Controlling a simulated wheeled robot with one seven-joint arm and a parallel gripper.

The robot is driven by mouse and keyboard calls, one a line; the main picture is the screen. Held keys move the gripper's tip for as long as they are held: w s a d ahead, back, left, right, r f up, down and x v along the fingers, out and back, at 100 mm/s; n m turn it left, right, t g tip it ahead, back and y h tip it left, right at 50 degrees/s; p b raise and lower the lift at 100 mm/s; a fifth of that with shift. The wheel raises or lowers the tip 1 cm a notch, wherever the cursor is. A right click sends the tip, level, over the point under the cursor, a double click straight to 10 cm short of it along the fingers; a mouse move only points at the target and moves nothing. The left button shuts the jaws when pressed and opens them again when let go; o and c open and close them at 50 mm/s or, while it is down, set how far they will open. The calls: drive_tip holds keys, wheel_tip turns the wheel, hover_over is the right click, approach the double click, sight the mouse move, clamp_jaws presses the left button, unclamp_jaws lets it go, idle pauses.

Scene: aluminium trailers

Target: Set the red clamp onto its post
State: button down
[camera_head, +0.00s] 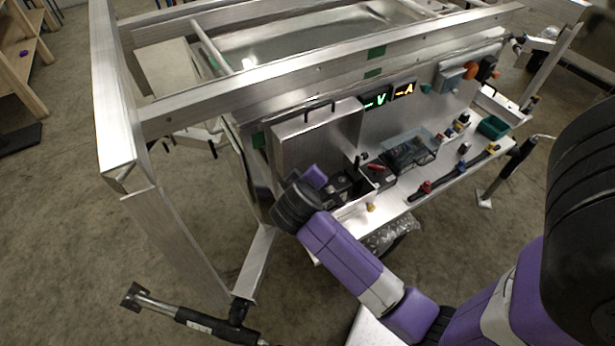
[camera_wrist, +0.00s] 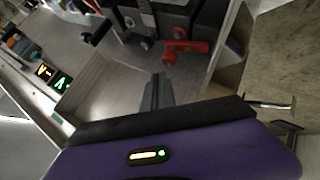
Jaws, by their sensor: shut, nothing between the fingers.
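The red clamp (camera_head: 376,167) sits by a black battery (camera_head: 382,178) on the shelf of the trailer's panel. In the wrist view the red clamp (camera_wrist: 186,47) lies against a black battery-like block, ahead of and a little right of my fingertips. My gripper (camera_wrist: 160,80) is shut and empty, apart from the clamp, over the grey metal surface. In the head view my wrist hides the fingers. I cannot make out the post clearly; dark parts around the clamp blend together.
A raised metal lid or box (camera_head: 318,138) stands left of the batteries. A clear bin (camera_head: 408,150) and a dark bar with colored knobs (camera_head: 455,176) lie to the right. Lit meters (camera_head: 388,95) are on the back panel. The shelf's front lip (camera_head: 352,208) is an edge.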

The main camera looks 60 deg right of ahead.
idle(0.3)
drive_tip(key=b+v, duration=0.1)
drive_tip(key=v, duration=0.7)
drive_tip(key=shift+d, duration=0.1)
idle(0.5)
